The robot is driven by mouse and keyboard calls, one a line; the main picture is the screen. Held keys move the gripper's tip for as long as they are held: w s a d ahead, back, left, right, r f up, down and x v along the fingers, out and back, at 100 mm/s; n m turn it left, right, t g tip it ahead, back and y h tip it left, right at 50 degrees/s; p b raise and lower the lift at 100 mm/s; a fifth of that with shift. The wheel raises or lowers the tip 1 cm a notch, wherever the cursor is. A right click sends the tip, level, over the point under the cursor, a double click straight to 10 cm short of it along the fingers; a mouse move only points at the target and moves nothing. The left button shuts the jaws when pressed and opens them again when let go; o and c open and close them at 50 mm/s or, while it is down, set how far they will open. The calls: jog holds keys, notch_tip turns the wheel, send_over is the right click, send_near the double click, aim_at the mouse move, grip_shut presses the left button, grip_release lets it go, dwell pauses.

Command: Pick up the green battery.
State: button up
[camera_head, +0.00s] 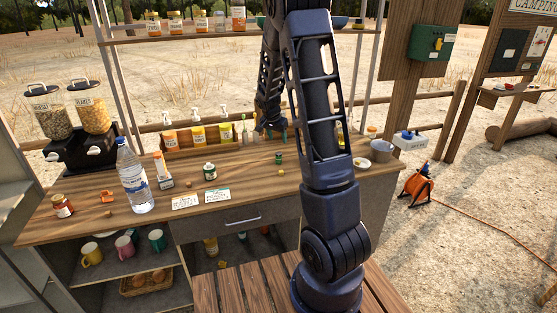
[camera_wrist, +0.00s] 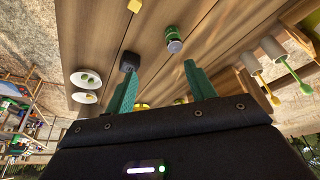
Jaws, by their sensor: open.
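A small green cylinder with a grey end, which looks like the green battery (camera_wrist: 172,36), stands on the wooden counter in the wrist view, beyond my fingertips. A small green thing on the counter in the head view, likely the same battery (camera_head: 278,158), sits just below my gripper (camera_head: 270,131). My gripper also shows in the wrist view (camera_wrist: 158,68), with its two teal fingers spread apart and nothing held between them. The battery is apart from both fingers.
A yellow block (camera_wrist: 135,5) and a dark cube (camera_wrist: 130,61) lie near the battery.

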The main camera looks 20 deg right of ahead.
send_near(278, 153)
notch_tip(278, 153, down, 2)
jog(key=shift+m+h, duration=0.3)
jog(key=shift+m, duration=0.1)
jog(key=x, duration=0.5)
jog(key=shift+s+d+f, duration=0.1)
jog(key=shift+d+f, duration=0.1)
jog(key=shift+f, duration=0.05)
jog(key=shift+w+x, duration=0.15)
jog(key=shift+x, duration=1.2)
jog(key=shift+w+x, duration=0.15)
jog(key=shift+x, duration=1.2)
jog(key=shift+a, duration=0.1)
jog(key=shift+c, duration=0.2)
jog(key=shift+r, duration=0.1)
jog(key=c, duration=1.1)
